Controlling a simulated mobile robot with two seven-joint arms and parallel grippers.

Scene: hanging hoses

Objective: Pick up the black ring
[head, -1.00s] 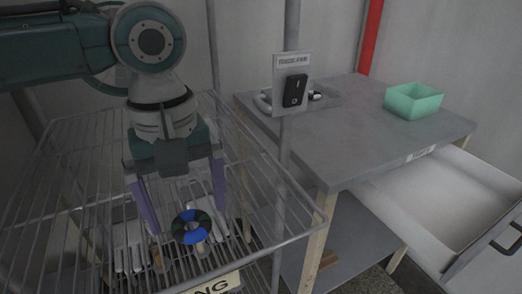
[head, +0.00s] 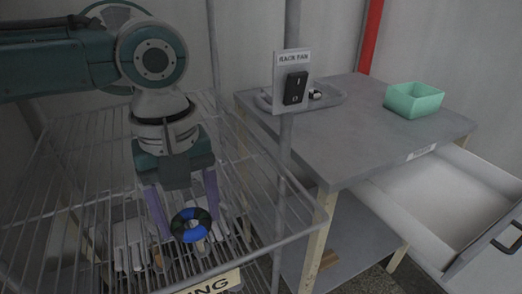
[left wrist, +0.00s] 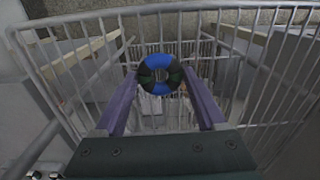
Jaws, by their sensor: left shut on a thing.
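The ring (head: 203,216), banded in black and blue, shows in the head view at the front of a wire rack. It also shows in the left wrist view (left wrist: 160,61), at the far end of the fingers. My left gripper (head: 190,227) reaches down into the rack from above, and its two purple fingers are shut on the ring from opposite sides. The ring's hole faces the cameras. Whether the ring still touches something below it, I cannot tell. My right gripper is not in view.
The wire rack (head: 262,225) has raised wire sides close around the gripper, with pale items inside. A grey table (head: 365,130) at right bears a green bin (head: 414,100) and a tray (head: 335,97). A switch panel (head: 292,83) stands on a post. A drawer (head: 440,205) is open.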

